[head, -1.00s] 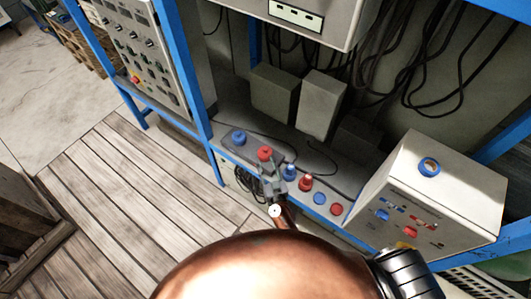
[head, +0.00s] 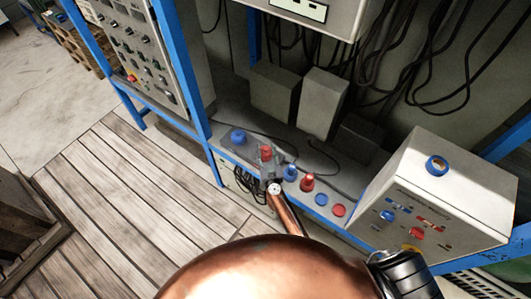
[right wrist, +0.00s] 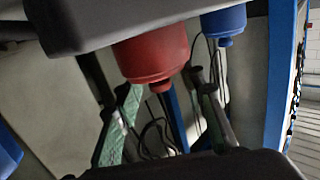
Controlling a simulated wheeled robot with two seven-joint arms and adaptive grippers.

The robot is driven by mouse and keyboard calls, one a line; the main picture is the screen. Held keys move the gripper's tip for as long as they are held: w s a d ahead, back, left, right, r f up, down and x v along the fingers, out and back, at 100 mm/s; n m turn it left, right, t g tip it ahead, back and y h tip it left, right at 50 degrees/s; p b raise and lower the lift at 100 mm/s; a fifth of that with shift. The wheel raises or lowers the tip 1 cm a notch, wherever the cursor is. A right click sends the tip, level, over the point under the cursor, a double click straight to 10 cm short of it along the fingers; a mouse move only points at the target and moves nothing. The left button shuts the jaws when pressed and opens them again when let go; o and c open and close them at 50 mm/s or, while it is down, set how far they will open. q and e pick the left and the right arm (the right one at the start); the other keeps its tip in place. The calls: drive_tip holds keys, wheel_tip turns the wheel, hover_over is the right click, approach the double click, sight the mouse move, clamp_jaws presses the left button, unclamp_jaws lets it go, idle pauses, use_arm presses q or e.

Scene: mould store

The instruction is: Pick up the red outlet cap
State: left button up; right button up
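A red cap-like piece (head: 266,152) stands on the grey ledge, with my right gripper (head: 268,160) right at it in the head view. The gripper's grey fingers hide its lower part. In the right wrist view the red piece (right wrist: 152,58) shows large between the dark finger parts, with a visible gap on the lower side, so the gripper looks open around it. Whether the upper finger touches it I cannot tell. A second red piece with a knob (head: 307,183) stands to the right, and a flat red disc (head: 338,210) lies farther right. My left gripper is not in view.
Blue pieces (head: 238,137) and (head: 290,174) stand close on both sides. A flat blue disc (head: 321,199) lies by the red disc. A grey box with a blue ring (head: 437,166) stands at the right. Blue frame posts, grey blocks and hanging cables surround the ledge.

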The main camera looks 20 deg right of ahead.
drive_tip(key=shift+c, duration=0.7)
clamp_jaws()
